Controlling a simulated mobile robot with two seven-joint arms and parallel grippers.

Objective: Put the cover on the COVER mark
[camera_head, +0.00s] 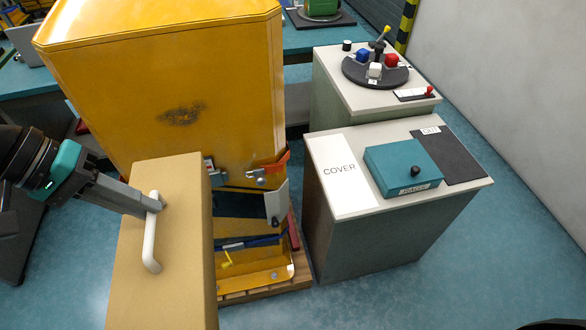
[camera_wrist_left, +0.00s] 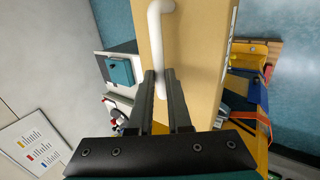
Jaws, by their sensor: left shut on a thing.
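The cover is a tan panel (camera_head: 165,245) with a white bar handle (camera_head: 151,250), held upright in front of the yellow machine. My left gripper (camera_head: 153,203) is shut on the upper part of the handle. In the left wrist view my left gripper (camera_wrist_left: 163,80) has its fingers on the white handle (camera_wrist_left: 154,40), with the tan cover (camera_wrist_left: 195,60) behind it. The COVER mark (camera_head: 341,186) is a white rectangle with black letters on the left of the near grey cabinet top. It is bare. The cover is apart from it, to its left. My right gripper is not seen.
The yellow machine (camera_head: 170,80) stands behind the cover, its lower front open. Behind is a second cabinet with a round black stand (camera_head: 376,72) holding coloured blocks.

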